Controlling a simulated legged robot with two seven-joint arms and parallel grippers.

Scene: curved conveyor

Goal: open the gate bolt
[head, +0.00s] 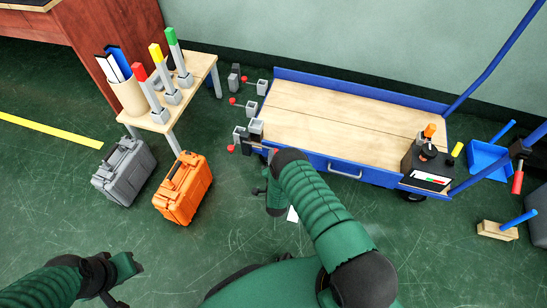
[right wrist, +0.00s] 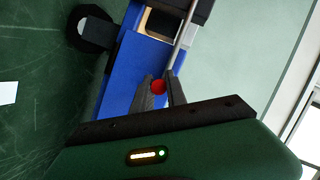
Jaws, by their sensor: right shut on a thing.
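In the right wrist view, a red knob (right wrist: 158,87) sits between the dark fingers of my right gripper (right wrist: 162,88), which is shut on it. A grey rod (right wrist: 186,42) runs up from near the knob along the blue side wall; I take these as the gate bolt. In the head view, my right forearm and wrist hide most of the cart's near left corner, and the grip itself cannot be made out there. My left gripper (head: 122,268) is at the lower left, far from the cart; its fingers are not clear.
The blue cart (head: 345,166) has a bare wooden deck. Grey brackets with red knobs stand at its left. A black box (head: 427,165) sits on its right end. Orange (head: 184,188) and grey (head: 124,172) cases stand on the floor beside a small wooden table (head: 203,68).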

